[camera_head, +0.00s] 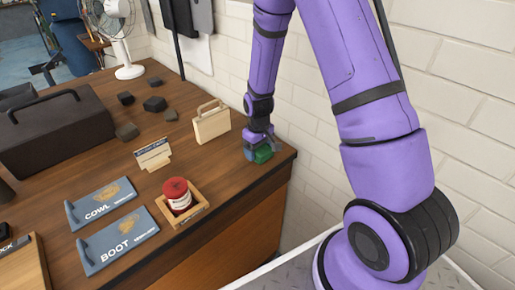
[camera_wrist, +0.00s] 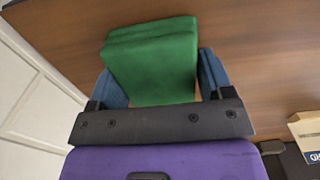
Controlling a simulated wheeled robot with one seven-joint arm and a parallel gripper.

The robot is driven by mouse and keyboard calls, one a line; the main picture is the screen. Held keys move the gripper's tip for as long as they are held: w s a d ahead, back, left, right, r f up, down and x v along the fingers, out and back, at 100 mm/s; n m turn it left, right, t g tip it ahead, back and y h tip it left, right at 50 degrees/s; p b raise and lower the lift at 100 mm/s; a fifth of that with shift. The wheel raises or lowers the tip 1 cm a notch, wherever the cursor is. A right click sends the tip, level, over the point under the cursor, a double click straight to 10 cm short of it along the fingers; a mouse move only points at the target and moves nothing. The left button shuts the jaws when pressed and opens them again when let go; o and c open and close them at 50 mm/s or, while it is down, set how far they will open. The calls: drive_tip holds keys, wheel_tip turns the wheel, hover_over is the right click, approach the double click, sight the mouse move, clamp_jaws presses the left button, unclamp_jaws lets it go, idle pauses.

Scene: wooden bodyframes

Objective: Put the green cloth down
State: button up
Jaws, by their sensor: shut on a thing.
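The green cloth (camera_wrist: 152,62) is a folded block between the two blue fingers of my gripper (camera_wrist: 165,75) in the wrist view. My gripper is shut on it. In the head view my gripper (camera_head: 258,154) is low over the right end of the wooden table (camera_head: 235,185), and the green cloth (camera_head: 264,154) shows at its tip. The cloth is at or just above the tabletop; I cannot tell whether it touches.
A wooden frame with a handle (camera_head: 211,122) stands left of my gripper. A small sign (camera_head: 153,155), a red jar (camera_head: 177,193) in a wooden tray, and blue panels marked COWL (camera_head: 98,202) and BOOT (camera_head: 117,240) lie further left. The table's right edge and brick wall are close.

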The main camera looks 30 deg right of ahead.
drive_tip(key=shift+f, duration=0.15)
drive_tip(key=o, duration=1)
drive_tip(key=shift+o, duration=0.2)
drive_tip(key=s+r+t, duration=0.1)
drive_tip(key=s+r, duration=0.2)
drive_tip(key=r, duration=0.7)
drive_tip(key=s+a+r+m+t, duration=0.1)
drive_tip(key=s+r, duration=0.3)
drive_tip(key=r, duration=0.6)
drive_tip(key=s+r+t, duration=0.1)
drive_tip(key=s+r, duration=0.2)
drive_tip(key=r, duration=0.8)
drive_tip(key=s+r+m+t, duration=0.1)
drive_tip(key=s+r, duration=0.3)
drive_tip(key=s, duration=0.4)
drive_tip(key=s+r+m+t, duration=0.1)
drive_tip(key=s+r, duration=0.3)
drive_tip(key=s, duration=0.5)
drive_tip(key=shift+a, duration=0.45)
